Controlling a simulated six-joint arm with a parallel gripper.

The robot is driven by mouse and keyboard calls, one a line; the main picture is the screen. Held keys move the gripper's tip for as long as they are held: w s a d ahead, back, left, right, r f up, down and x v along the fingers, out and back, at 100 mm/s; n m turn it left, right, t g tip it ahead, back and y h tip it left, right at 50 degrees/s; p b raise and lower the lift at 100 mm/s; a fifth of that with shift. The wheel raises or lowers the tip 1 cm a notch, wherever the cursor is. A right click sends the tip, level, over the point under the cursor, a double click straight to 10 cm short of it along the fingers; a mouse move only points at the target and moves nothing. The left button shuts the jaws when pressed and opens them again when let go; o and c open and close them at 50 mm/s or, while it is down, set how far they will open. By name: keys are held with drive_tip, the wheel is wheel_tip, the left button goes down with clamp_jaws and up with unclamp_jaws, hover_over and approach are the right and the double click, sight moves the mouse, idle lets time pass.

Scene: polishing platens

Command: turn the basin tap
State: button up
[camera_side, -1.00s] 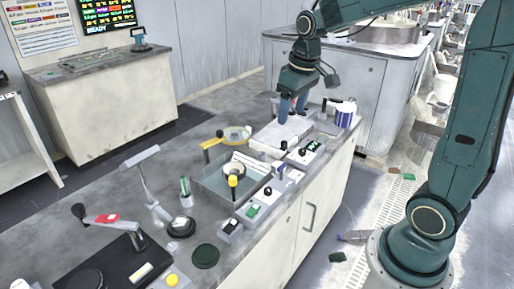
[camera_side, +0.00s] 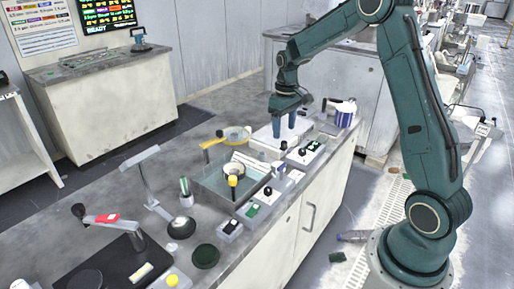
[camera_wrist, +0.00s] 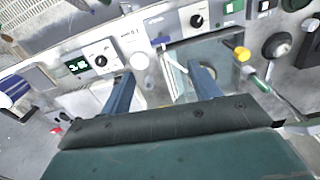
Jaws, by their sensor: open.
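My gripper (camera_side: 284,132) is open and empty, its two blue fingers pointing down over the pale surface behind the basin. The fingers show apart in the wrist view (camera_wrist: 162,74). The grey, clear-walled basin (camera_side: 209,188) stands left of and nearer the camera than my gripper. It also shows between and beyond the fingers in the wrist view (camera_wrist: 221,47). A yellow-topped knob (camera_side: 232,181) stands at the basin's near side, apart from my gripper; it looks like the tap, but I cannot be sure. A yellow knob also shows in the wrist view (camera_wrist: 242,53).
Control boxes with black knobs (camera_side: 304,152) and a green-buttoned box (camera_side: 252,210) line the counter's front edge. A blue-and-white container (camera_side: 345,114) stands at the counter's right end.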

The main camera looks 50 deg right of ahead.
sight(282, 165)
drive_tip(key=shift+f, duration=0.2)
wheel_tip(282, 165, down, 13)
drive_tip(key=shift+f, duration=0.2)
idle(0.5)
drive_tip(key=c, duration=1)
